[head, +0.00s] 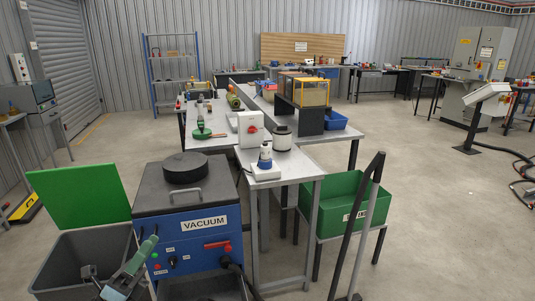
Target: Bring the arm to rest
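What looks like my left gripper (118,272) is low at the left, over the grey open bin (75,252) and beside the blue vacuum unit (195,235). A dark part is on its left and a pale green part with a green tip is on its right. It is small and partly cut off by the lower edge, so I cannot tell whether it is open or shut, or whether it holds anything. My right gripper is not in view.
A green lid (80,190) stands up behind the bin. A narrow grey table (285,172) and a green crate (342,200) are to the right, with dark upright bars (362,210) in front. A long workbench (222,130) lies beyond. The floor (450,230) at right is mostly clear.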

